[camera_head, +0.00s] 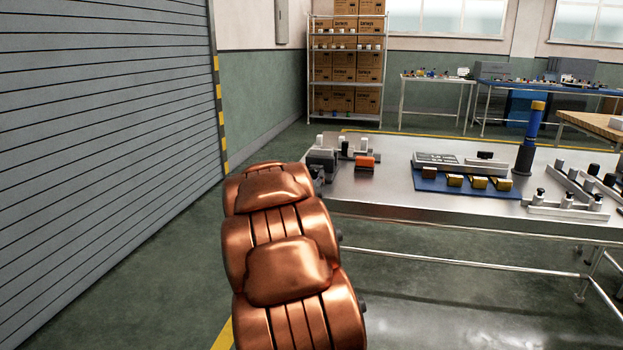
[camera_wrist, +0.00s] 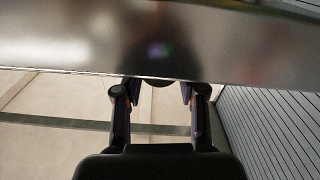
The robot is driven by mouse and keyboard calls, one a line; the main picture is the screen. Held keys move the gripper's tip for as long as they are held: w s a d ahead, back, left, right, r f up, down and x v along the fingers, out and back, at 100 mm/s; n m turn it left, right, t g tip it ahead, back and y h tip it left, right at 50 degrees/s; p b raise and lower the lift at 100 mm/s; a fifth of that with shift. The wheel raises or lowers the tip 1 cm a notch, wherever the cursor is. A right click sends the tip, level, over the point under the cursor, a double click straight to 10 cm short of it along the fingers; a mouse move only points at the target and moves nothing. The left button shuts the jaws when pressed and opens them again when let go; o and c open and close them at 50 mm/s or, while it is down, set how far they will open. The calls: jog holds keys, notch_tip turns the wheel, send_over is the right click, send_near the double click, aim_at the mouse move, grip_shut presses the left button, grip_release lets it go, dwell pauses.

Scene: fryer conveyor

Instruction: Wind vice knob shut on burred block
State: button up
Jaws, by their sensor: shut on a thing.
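My gripper (camera_wrist: 159,90) shows in the wrist view, its two dark fingers on either side of a dark round knob (camera_wrist: 158,83) and shut on it. The knob is only partly visible against a shiny metal surface. In the head view a dark grey vice-like block (camera_head: 322,158) stands at the left end of the steel table, just beyond the end of my copper arm. I cannot make out the burred block in the vice jaws.
A blue mat (camera_head: 428,183) with several brass-coloured blocks and a dark blue column (camera_head: 526,150) stand further right. A shutter wall (camera_head: 100,120) rises at left.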

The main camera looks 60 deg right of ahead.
jog(key=shift+m+p, duration=0.3)
jog(key=shift+m, duration=0.1)
jog(key=shift+m+p, duration=0.3)
jog(key=shift+m, duration=0.3)
jog(key=o, duration=1.1)
jog(key=shift+o, duration=0.2)
jog(key=shift+a, duration=0.1)
jog(key=v, duration=1.1)
jog(key=shift+s+a, duration=0.2)
jog(key=shift+a, duration=0.15)
